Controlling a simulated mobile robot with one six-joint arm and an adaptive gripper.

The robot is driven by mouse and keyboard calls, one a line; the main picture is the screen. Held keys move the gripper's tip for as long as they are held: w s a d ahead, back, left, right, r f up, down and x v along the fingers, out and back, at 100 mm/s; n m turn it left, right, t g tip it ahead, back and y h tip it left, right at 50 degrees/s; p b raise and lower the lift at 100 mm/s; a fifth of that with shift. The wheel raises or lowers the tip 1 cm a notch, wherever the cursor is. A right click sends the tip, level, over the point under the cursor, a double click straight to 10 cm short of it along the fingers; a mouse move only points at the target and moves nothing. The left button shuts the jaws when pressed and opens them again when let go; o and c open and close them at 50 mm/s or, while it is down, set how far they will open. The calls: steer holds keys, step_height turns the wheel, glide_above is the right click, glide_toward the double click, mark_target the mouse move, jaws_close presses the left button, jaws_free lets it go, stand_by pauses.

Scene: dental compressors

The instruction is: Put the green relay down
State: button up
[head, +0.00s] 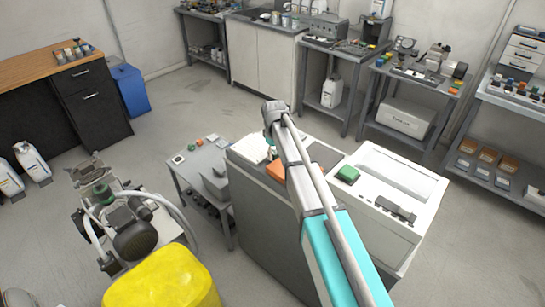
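My arm reaches from the bottom of the head view up over the grey cabinet. My gripper (270,132) is at its far end, small and mostly hidden by the arm. I cannot make out its fingers or anything held in them. A green block (347,173) sits on the cabinet's top, right of my arm and at the left edge of a white tray-like surface (427,185). I cannot tell whether this block is the green relay.
An orange block (284,179) and white papers (252,148) lie on the cabinet beside my arm. A dark connector-like part (396,209) lies on the white surface. A compressor (130,225) and a yellow bin (165,282) stand at lower left. The floor behind the cabinet is clear.

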jaws_close()
steer(key=shift+r, duration=0.1)
steer(key=shift+r+p, duration=0.9)
steer(key=shift+p, duration=0.15)
steer(key=s+d+r+p, duration=0.1)
steer(key=s+r+p, duration=1)
steer(key=s, duration=0.3)
steer(key=shift+d, duration=0.1)
